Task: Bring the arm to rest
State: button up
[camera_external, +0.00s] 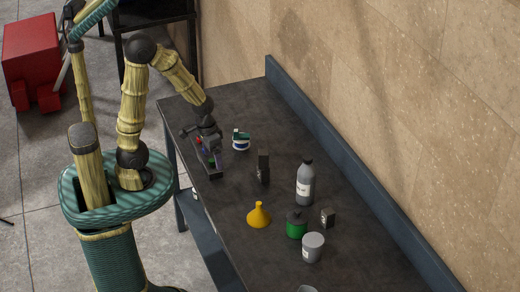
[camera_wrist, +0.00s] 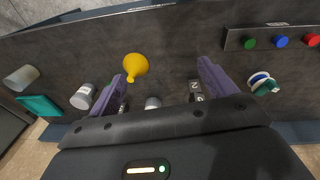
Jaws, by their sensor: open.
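My arm reaches over the far left end of the dark workbench (camera_external: 235,100) in the external view. My gripper (camera_external: 211,143) is beside the button box (camera_external: 214,174) there. In the wrist view its two purple-grey fingers (camera_wrist: 162,88) stand wide apart, with nothing held between them. Parts of a small grey thing (camera_wrist: 152,102) and a dark lettered block (camera_wrist: 195,88) show beyond the gripper, partly hidden by it.
On the bench are a blue-white-green roll (camera_external: 241,141), a dark upright block (camera_external: 263,168), a yellow funnel (camera_external: 259,217), a grey bottle (camera_external: 305,187), a green container (camera_external: 296,228), a small dark box (camera_external: 328,217) and a grey jar (camera_external: 313,248). A raised edge (camera_external: 350,185) runs along the wall.

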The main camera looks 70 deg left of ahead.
jog(key=shift+w+a+r+m+t+y, duration=0.2)
jog(key=shift+w+a+r+m+t, duration=0.15)
jog(key=shift+r, duration=0.25)
jog(key=shift+w+a+r+m+t+y, duration=0.25)
jog(key=shift+a+r+t, duration=0.15)
jog(key=shift+r, duration=0.2)
dwell(0.3)
